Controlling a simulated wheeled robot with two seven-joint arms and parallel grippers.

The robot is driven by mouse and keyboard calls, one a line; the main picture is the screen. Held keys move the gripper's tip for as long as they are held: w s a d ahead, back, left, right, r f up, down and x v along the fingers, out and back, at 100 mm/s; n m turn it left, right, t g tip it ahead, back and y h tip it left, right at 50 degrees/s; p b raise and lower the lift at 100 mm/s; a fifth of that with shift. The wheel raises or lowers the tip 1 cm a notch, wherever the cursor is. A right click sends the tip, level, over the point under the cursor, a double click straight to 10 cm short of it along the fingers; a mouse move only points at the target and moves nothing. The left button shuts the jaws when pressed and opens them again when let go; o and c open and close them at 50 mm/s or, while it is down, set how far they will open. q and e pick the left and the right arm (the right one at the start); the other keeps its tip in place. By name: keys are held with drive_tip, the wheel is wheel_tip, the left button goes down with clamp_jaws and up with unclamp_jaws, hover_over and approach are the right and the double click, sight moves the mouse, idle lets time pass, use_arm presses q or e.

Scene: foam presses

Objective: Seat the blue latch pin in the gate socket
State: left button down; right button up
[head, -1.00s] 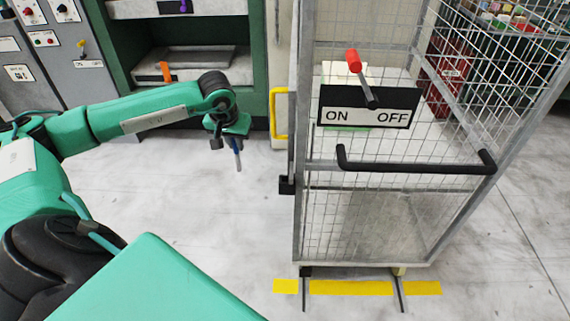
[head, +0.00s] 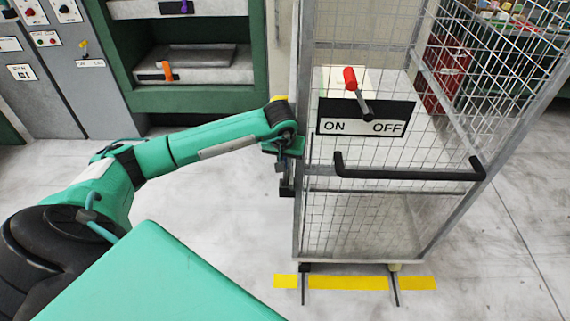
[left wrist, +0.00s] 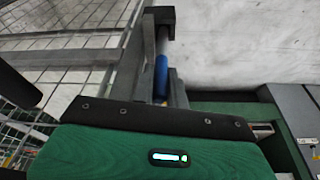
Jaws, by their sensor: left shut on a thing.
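The blue latch pin (left wrist: 161,77) shows in the left wrist view, with its grey shank pointing toward the black gate socket block (left wrist: 160,15). I cannot tell whether the shank tip is in the socket or just in front of it. My left gripper (head: 283,168) is shut on the pin, just above the black socket block (head: 287,188) on the left post of the mesh gate (head: 299,220). In the head view the pin is mostly hidden by the gripper and wrist. My right gripper is not in view.
The mesh cage has a black handle (head: 410,172) and an ON/OFF plate (head: 365,117) with a red-knobbed lever (head: 351,80). A green press (head: 190,95) stands behind my left arm. Yellow floor marks (head: 345,282) lie at the cage's foot. The floor to the left is clear.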

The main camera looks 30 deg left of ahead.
sight(285, 184)
use_arm(q)
wheel_tip(285, 184, down, 3)
drive_tip(key=shift+d+r+p, duration=0.1)
drive_tip(key=shift+p, duration=0.55)
drive_tip(key=shift+f, duration=0.3)
drive_tip(key=c, duration=1.7)
unclamp_jaws()
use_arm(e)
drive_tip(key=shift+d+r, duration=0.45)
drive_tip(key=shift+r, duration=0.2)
